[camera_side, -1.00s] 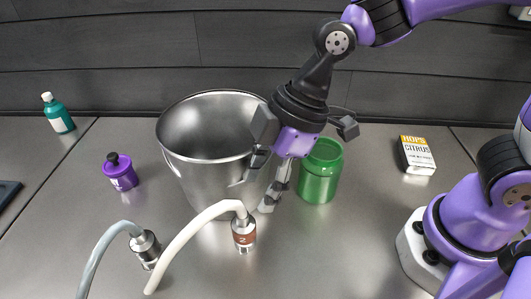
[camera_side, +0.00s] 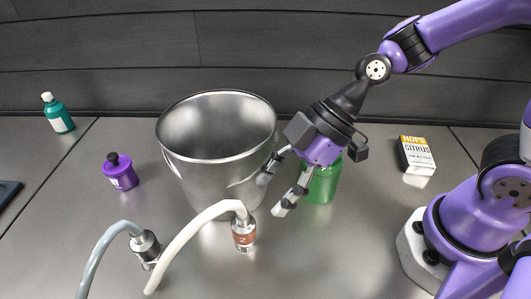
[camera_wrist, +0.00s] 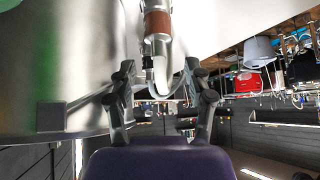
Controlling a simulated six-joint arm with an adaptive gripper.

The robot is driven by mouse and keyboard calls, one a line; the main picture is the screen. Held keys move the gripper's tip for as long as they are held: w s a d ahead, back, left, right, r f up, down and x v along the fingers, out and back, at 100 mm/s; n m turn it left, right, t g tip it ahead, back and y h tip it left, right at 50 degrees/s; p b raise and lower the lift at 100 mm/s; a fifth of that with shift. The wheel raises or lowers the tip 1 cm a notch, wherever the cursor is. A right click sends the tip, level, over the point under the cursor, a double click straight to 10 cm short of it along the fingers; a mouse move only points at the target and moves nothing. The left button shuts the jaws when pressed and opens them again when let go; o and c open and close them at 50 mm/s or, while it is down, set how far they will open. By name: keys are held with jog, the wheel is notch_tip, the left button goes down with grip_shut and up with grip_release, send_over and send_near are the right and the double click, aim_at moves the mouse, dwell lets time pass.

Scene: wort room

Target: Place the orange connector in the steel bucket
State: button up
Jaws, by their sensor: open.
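The orange connector (camera_side: 243,238) is a metal fitting with an orange-brown band on the end of a white hose, standing on the table in front of the steel bucket. In the wrist view its band (camera_wrist: 157,23) shows at the top, beyond my fingers. The steel bucket (camera_side: 218,178) stands upright behind the connector, its mouth open upward. My gripper (camera_side: 274,194) is open and empty, tilted, to the right of the bucket and above and right of the connector. In the wrist view its two fingers (camera_wrist: 160,82) are spread, with nothing held between them.
A green jar (camera_side: 323,186) stands partly hidden behind my gripper. A grey hose with a metal connector (camera_side: 146,248) lies left of the orange one. A purple bottle (camera_side: 121,176), teal bottle (camera_side: 59,115) and hops box (camera_side: 416,155) stand farther off.

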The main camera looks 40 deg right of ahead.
aim_at(236, 230)
jog(key=shift+t+y, duration=0.5)
jog(key=shift+t, duration=0.1)
jog(key=x, duration=1)
jog(key=shift+f, duration=0.35)
jog(key=shift+s+m, duration=0.1)
jog(key=shift+m, duration=0.2)
grip_shut()
